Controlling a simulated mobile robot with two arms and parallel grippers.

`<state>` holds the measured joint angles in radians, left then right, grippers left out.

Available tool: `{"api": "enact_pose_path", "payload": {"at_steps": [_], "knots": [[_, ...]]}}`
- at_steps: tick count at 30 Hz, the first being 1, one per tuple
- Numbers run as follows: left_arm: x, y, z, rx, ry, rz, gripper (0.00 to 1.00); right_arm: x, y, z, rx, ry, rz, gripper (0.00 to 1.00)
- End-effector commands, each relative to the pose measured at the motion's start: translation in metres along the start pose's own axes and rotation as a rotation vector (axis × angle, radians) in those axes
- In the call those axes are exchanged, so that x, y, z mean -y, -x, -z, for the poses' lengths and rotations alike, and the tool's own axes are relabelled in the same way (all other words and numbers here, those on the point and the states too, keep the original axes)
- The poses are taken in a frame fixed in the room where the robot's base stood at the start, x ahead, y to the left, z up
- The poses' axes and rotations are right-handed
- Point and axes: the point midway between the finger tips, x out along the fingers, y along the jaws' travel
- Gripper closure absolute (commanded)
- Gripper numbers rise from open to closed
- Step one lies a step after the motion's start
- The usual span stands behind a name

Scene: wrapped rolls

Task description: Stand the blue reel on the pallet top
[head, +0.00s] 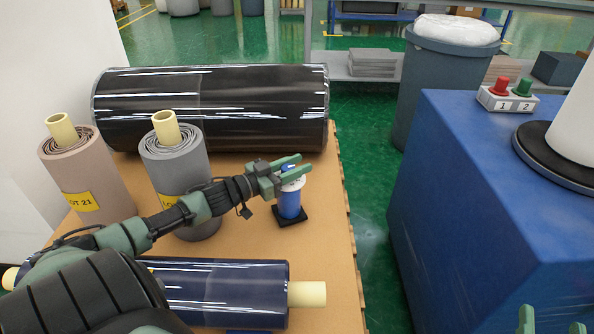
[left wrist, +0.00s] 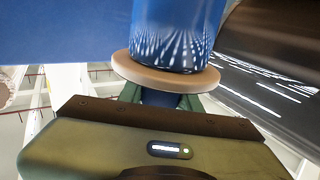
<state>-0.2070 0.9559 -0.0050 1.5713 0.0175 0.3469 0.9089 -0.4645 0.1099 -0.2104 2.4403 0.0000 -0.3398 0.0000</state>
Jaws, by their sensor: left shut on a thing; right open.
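The blue reel (head: 289,206) stands upright at the right side of the pallet top (head: 325,235), over a small black square (head: 294,222). I cannot tell whether its lower end touches the square. My left gripper (head: 291,171) is shut on the reel's upper end, by its pale flange. In the left wrist view the reel's blue body (left wrist: 172,35) and tan flange (left wrist: 125,66) show just beyond the left gripper (left wrist: 160,98). My right gripper (head: 552,320) is open and empty at the bottom right, partly cut off by the frame.
A black wrapped roll (head: 220,105) lies across the back of the pallet. A brown roll (head: 85,175) and a grey roll (head: 175,160) stand left of the reel. A dark blue roll (head: 225,290) lies in front. A blue machine (head: 470,210) stands right, across a green floor gap.

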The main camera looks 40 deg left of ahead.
Motion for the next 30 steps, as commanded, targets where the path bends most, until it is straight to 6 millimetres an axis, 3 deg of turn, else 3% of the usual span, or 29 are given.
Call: {"api": "enact_pose_path", "payload": {"at_steps": [5, 15, 16, 18, 30], "knots": [[-0.001, -0.001, -0.006, -0.005, -0.002, -0.003, 1.0, 0.002, -0.001, 0.016, -0.084, -0.002, 0.005, 0.44], [0.0, -0.001, -0.008, -0.004, -0.001, -0.002, 1.0, 0.002, -0.001, 0.018, -0.092, -0.002, 0.005, 0.44], [0.0, 0.0, -0.01, 0.0, 0.0, -0.001, 0.61, 0.002, -0.001, 0.018, -0.095, -0.002, 0.005, 0.44], [0.0, 0.0, -0.01, 0.0, 0.0, -0.001, 0.45, 0.002, -0.001, 0.018, -0.094, -0.002, 0.005, 0.44], [-0.001, 0.002, -0.008, 0.001, 0.0, -0.001, 0.45, 0.002, -0.001, 0.017, -0.081, -0.002, 0.004, 0.44]]}}
